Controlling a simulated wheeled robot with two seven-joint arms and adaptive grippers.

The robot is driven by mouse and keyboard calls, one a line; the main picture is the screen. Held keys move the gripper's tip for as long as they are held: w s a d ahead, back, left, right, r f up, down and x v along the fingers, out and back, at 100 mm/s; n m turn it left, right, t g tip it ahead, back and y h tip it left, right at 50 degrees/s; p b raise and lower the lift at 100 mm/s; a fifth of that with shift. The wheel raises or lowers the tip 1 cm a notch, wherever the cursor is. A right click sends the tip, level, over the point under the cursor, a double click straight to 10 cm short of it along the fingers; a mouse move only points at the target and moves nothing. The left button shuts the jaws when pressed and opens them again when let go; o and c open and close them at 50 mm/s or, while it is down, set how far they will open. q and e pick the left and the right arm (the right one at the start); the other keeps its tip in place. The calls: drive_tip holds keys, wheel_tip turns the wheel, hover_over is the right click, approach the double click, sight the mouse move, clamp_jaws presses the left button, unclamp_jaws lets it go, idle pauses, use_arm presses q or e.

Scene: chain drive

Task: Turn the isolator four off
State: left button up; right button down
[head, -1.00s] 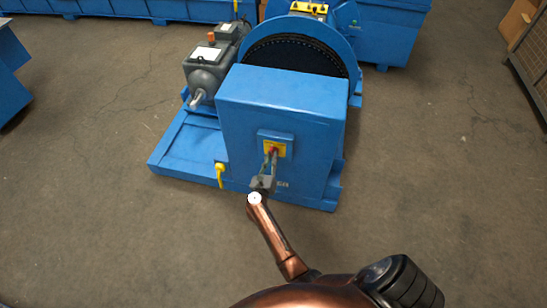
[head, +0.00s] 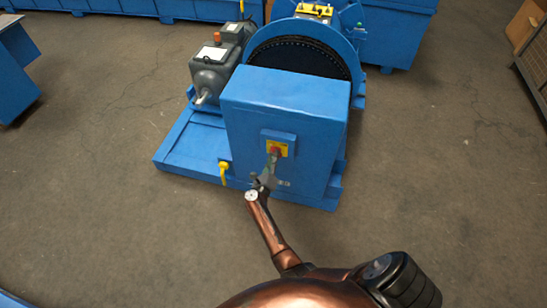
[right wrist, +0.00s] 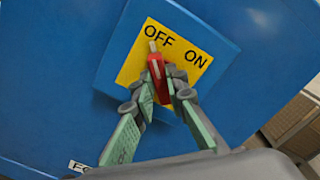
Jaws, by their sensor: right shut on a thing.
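The isolator's red handle (right wrist: 157,72) sits on a yellow plate (right wrist: 133,66) marked OFF and ON. Its pale tip points at the OFF word, away from ON. In the head view the yellow plate (head: 283,147) is on the front of a blue cabinet (head: 245,115). My right gripper (head: 272,162) reaches it from below. In the right wrist view its fingertips (right wrist: 158,90) are closed around the handle's lower part, one on each side. My left gripper is not in view.
A yellow lever (head: 224,172) hangs at the cabinet's lower left. A grey motor (head: 211,72) and a large chain wheel (head: 302,58) stand behind. The concrete floor (head: 440,190) is open on the right.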

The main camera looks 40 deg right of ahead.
drive_tip(key=c, duration=1.9)
unclamp_jaws()
drive_tip(key=shift+c, duration=0.2)
